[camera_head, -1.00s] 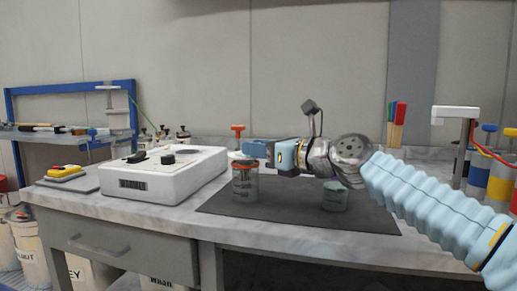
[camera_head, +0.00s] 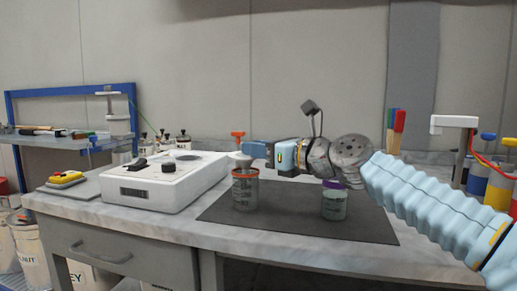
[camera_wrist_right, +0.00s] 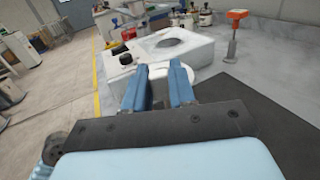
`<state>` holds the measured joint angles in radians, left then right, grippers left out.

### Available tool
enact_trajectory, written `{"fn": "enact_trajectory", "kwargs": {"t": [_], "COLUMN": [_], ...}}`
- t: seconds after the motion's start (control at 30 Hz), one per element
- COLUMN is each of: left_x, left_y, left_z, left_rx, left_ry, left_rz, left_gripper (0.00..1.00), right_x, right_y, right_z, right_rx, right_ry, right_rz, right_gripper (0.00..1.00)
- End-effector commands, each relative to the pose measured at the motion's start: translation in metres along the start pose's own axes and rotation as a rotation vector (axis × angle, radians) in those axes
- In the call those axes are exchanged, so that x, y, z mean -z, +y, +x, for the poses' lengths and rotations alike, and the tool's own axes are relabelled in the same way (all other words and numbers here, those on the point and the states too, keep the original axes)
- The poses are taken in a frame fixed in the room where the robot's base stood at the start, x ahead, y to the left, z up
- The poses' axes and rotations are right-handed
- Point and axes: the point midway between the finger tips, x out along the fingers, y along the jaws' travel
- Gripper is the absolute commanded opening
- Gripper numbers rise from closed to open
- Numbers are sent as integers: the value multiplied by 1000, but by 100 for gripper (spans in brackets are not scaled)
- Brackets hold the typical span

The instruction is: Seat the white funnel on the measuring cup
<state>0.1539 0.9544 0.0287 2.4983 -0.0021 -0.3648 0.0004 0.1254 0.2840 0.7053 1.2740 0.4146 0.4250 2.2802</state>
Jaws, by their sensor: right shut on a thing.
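The white funnel (camera_head: 240,157) is at the tips of my right gripper (camera_head: 254,149), which is shut on it. A clear measuring cup (camera_head: 246,193) with an orange rim and markings stands upright on the dark mat, directly below the funnel. The funnel's lower end is close to the cup's rim; I cannot tell whether it touches. In the right wrist view, the two blue fingers of my right gripper (camera_wrist_right: 158,78) have pale edges of the funnel (camera_wrist_right: 187,68) beyond their tips. The cup is not visible there. My left gripper is not in view.
A second clear cup (camera_head: 334,204) with a purple rim stands on the dark mat (camera_head: 290,222), below my right wrist. A white bench machine (camera_head: 165,182) is at the left. An orange-topped stand (camera_head: 238,134) is behind the cup. The front of the mat is clear.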

Motion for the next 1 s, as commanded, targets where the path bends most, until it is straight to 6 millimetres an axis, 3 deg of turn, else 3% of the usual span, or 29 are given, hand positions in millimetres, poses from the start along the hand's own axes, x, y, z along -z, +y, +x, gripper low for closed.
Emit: {"fn": "enact_trajectory", "kwargs": {"t": [0.1, 0.13, 0.3, 0.67, 0.77, 1.0], "left_x": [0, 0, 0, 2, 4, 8], "left_y": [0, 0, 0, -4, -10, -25], "left_z": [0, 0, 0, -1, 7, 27], "left_rx": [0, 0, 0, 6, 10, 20], "left_ry": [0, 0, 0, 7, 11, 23], "left_rz": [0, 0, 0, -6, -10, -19], "left_gripper": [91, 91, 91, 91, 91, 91], "right_x": [0, 0, 0, 0, 3, 5], "right_y": [0, 0, 0, 0, -1, -1], "right_z": [0, 0, 0, 0, -15, -75], "right_rx": [0, 0, 0, 0, 4, 8], "right_ry": [0, 0, 0, 0, -1, -1], "right_rz": [0, 0, 0, 0, -1, -3], "right_gripper": [0, 29, 54, 54, 54, 54]}}
